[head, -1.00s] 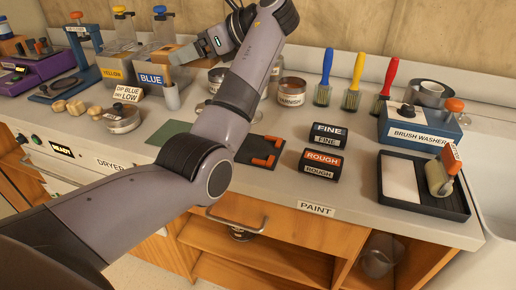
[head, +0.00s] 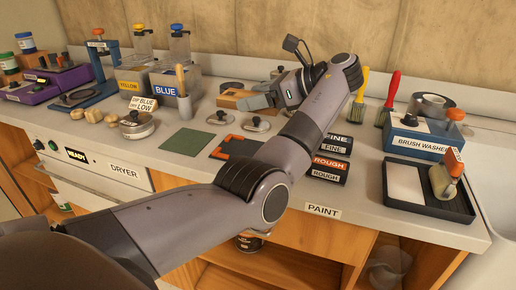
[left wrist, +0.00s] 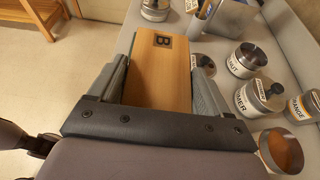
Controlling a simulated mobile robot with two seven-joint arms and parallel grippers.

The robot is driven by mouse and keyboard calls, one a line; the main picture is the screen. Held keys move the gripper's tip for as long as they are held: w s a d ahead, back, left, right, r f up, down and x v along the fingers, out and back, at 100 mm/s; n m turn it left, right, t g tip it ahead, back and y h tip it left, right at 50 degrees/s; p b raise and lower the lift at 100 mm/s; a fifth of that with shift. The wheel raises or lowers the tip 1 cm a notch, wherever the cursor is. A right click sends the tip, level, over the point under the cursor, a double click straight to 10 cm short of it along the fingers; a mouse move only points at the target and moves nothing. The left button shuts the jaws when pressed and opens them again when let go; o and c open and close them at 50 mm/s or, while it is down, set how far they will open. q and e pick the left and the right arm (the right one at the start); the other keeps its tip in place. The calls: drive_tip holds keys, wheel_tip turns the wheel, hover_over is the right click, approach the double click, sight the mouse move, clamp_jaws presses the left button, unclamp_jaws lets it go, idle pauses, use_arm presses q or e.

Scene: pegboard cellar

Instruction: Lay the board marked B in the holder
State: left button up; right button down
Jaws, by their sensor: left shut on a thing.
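The board marked B (left wrist: 158,75) is a flat wooden board with a dark B label near its far end. In the left wrist view it lies between both fingers of my left gripper (left wrist: 152,88), which is shut on it. A dark plate with orange corner pieces, which looks like the holder (head: 246,143), lies on the counter, partly hidden by my left arm. My right gripper is not in view.
A green mat (head: 195,141) lies left of the holder. Lidded tins (head: 256,123) stand behind it, and FINE and ROUGH blocks (head: 328,170) to its right. A blue tank (head: 172,90), upright brushes (head: 389,98) and a brush washer (head: 424,138) stand farther out.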

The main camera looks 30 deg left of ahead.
use_arm(q)
wheel_tip(320, 180, down, 12)
drive_tip(key=shift+f+b, duration=0.25)
drive_tip(key=shift+b, duration=0.55)
